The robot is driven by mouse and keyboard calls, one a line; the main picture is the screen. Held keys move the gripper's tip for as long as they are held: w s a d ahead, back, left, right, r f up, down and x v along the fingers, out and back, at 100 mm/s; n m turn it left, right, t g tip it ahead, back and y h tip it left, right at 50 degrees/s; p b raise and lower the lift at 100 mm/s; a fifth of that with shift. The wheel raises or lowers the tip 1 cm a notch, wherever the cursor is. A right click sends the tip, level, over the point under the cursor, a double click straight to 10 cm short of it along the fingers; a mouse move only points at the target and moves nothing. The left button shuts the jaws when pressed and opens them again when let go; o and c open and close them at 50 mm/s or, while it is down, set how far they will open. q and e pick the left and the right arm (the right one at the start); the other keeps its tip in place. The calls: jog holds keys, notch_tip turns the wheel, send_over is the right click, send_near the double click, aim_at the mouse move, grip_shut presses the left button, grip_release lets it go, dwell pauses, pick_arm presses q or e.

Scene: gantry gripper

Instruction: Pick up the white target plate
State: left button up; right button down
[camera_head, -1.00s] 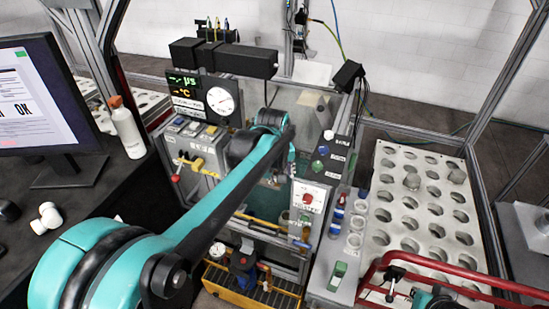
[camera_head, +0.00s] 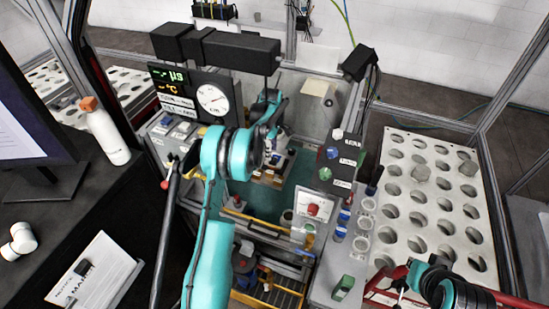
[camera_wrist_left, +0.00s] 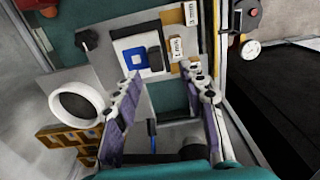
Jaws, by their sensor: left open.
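A white square plate (camera_wrist_left: 140,50) with black and blue square markings lies on a grey panel in the left wrist view, just beyond my fingertips. I take it for the target plate. My left gripper (camera_wrist_left: 165,80) is open, its two fingers spread, with nothing between them. The plate is ahead of the left finger and the gap, and I cannot tell the height above it. In the head view my left gripper (camera_head: 272,150) is inside the gantry machine, partly hidden by its own wrist, and the plate is too small there to make out clearly.
A white ring (camera_wrist_left: 77,108) and a brown compartment rack (camera_wrist_left: 68,142) sit left of the fingers. Thickness-labelled blocks (camera_wrist_left: 178,45) lie beside the plate. The dial box (camera_head: 208,98), a control panel (camera_head: 338,160) and a white holed tray (camera_head: 405,215) surround the work area.

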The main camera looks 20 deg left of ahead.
aim_at(277, 161)
pick_arm(q)
jog(key=f, duration=0.4)
jog(key=a+f+b, duration=0.1)
jog(key=f, duration=0.1)
jog(key=shift+w, duration=0.25)
jog(key=shift+d, duration=0.1)
grip_shut()
